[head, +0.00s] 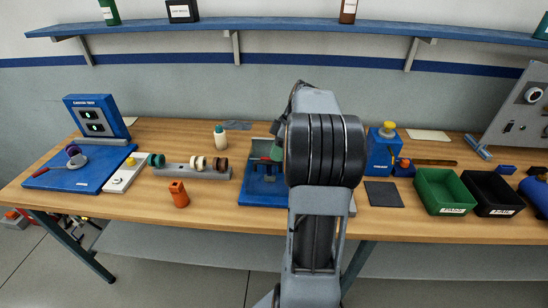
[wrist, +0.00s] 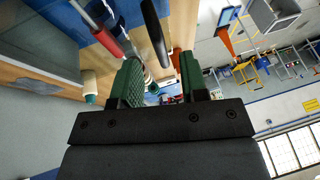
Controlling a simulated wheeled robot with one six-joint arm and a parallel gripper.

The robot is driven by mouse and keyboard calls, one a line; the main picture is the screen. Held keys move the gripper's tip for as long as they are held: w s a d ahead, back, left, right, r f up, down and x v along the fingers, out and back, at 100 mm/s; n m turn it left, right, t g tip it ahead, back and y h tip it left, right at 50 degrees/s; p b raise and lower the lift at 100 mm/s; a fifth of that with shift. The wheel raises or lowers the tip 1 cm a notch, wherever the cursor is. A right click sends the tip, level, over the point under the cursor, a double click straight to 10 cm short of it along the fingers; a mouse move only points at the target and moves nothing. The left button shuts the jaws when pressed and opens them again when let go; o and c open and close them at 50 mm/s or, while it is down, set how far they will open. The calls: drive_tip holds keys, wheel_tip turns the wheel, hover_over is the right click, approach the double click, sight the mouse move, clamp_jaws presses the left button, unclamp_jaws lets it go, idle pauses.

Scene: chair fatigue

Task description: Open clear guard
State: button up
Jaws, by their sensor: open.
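I cannot make out a clear guard in either view. A blue fixture (head: 250,192) stands at the middle of the bench, and my arm hides its right part. My gripper (wrist: 160,86) shows in the wrist view with two green pads apart and nothing seen between them. In the head view only a green bit of it shows beside my arm, above the fixture; the rest is hidden. A black rounded part (wrist: 155,32) and a red-and-silver rod (wrist: 98,22) appear just beyond the fingers in the wrist view. I cannot tell whether the gripper touches anything.
Right of my arm are a blue unit with a yellow knob (head: 383,152), a dark pad (head: 383,194), a green bin (head: 443,192) and a black bin (head: 492,194).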

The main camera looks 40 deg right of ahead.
sight(270, 162)
drive_tip(key=shift+x, duration=1.4)
drive_tip(key=shift+c, duration=0.2)
clamp_jaws()
